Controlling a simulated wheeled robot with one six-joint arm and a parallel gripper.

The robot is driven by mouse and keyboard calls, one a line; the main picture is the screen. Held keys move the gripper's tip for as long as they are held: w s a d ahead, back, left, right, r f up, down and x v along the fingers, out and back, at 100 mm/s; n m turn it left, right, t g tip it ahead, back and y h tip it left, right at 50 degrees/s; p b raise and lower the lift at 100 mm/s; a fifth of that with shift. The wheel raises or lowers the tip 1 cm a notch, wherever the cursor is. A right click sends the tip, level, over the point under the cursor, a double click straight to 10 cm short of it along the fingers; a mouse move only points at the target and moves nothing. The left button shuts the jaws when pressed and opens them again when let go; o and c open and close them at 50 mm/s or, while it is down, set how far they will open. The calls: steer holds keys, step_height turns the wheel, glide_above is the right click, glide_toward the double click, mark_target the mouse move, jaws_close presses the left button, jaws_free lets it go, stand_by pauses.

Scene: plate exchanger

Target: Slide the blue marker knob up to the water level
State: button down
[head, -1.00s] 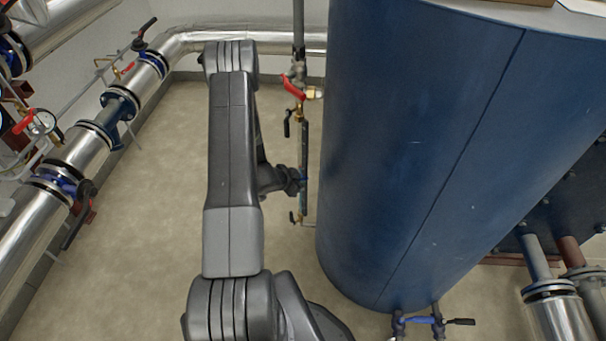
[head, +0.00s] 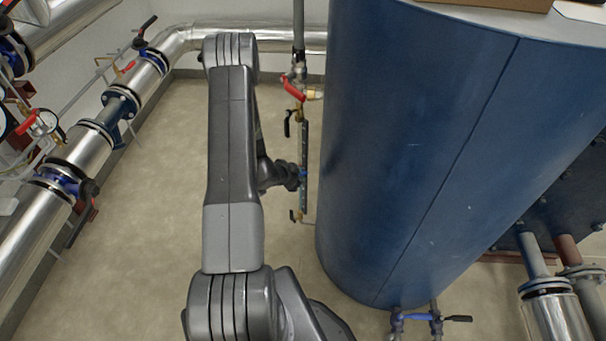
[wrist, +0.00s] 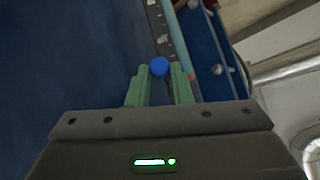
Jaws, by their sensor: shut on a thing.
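The blue marker knob (wrist: 160,67) shows in the wrist view between the tips of my gripper's green fingers. My gripper (wrist: 159,80) is shut on the knob. Just beyond the knob runs a dark scale strip (wrist: 164,28) with light marks, beside a pale tube. In the head view the gauge (head: 304,150) stands upright at the left side of the blue tank. My gripper (head: 301,178) reaches it at its lower part, and the knob shows there only as a small blue spot. The water level cannot be made out in either view.
The large blue tank (head: 420,150) stands right beside the gauge. A red-handled valve (head: 294,88) and a black lever (head: 287,123) sit above my gripper, and a small valve (head: 296,215) sits below. Silver pipes (head: 85,145) run along the left; floor between is clear.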

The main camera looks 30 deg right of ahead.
steer(key=shift+r, duration=0.15)
steer(key=shift+r+p, duration=0.3)
steer(key=shift+p, duration=0.05)
steer(key=c, duration=1.2)
jaws_free()
steer(key=p+v, duration=0.1)
steer(key=v, duration=1.3)
steer(key=shift+d+f, duration=0.1)
steer(key=shift+d, duration=0.05)
steer(key=b+x, duration=0.1)
steer(key=x, duration=1.2)
steer(key=shift+d+f, duration=0.1)
steer(key=shift+f, duration=0.05)
steer(key=shift+w+d+f, duration=0.2)
steer(key=shift+f, duration=0.05)
steer(key=shift+f+b, duration=0.2)
steer(key=shift+b, duration=0.1)
